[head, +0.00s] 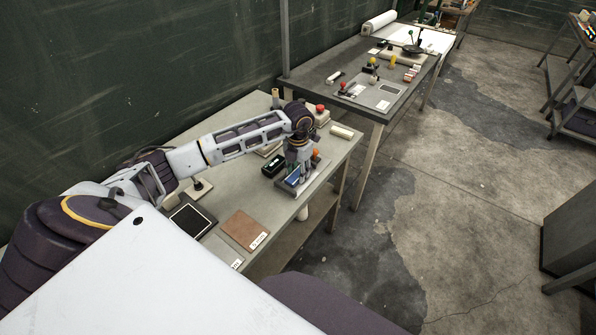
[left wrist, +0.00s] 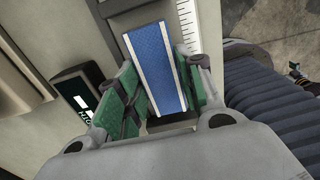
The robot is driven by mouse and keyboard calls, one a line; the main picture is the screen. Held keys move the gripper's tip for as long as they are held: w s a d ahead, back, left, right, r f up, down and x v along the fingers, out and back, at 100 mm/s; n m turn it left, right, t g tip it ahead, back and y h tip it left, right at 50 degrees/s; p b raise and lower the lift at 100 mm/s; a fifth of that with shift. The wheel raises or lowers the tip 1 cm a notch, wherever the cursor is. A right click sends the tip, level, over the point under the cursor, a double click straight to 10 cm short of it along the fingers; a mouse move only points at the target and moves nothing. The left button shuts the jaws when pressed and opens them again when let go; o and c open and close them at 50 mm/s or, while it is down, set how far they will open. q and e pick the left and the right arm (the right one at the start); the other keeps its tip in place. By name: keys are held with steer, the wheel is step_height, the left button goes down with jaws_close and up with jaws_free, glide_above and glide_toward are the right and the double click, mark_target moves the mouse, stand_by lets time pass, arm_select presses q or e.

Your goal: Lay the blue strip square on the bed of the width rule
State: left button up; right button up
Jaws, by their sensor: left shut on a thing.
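The blue strip (left wrist: 158,65) has white edges and shows between the green-padded fingers of my left gripper (left wrist: 160,95) in the left wrist view. The gripper is shut on it. The strip lies slightly turned against the grey bed of the width rule (left wrist: 137,19), whose white scale (left wrist: 187,30) runs along the right side. Whether the strip touches the bed cannot be told. In the head view, my left gripper (head: 297,177) points down over the width rule (head: 318,180) near the table's front edge, with a bit of blue showing at its fingers. My right gripper is not in view.
A black device with a display (head: 274,165) stands just left of the gripper; it also shows in the left wrist view (left wrist: 78,92). A brown pad (head: 244,230) and a black-framed tray (head: 190,221) lie nearer me. A second table (head: 340,62) stands beyond.

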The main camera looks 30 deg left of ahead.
mark_target(298, 173)
arm_select(q)
steer(key=shift+f, duration=0.15)
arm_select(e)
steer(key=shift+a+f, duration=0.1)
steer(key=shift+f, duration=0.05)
arm_select(q)
steer(key=o, duration=0.7)
steer(key=shift+c, duration=0.2)
steer(key=o, duration=0.3)
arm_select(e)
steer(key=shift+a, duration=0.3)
arm_select(q)
steer(key=shift+o, duration=0.2)
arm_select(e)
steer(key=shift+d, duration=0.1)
arm_select(q)
steer(key=shift+r, duration=0.3)
step_height(298, 173, up, 12)
steer(key=b, duration=0.1)
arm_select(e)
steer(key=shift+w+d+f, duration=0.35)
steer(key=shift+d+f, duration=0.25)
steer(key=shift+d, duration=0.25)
arm_select(q)
steer(key=shift+f, duration=0.1)
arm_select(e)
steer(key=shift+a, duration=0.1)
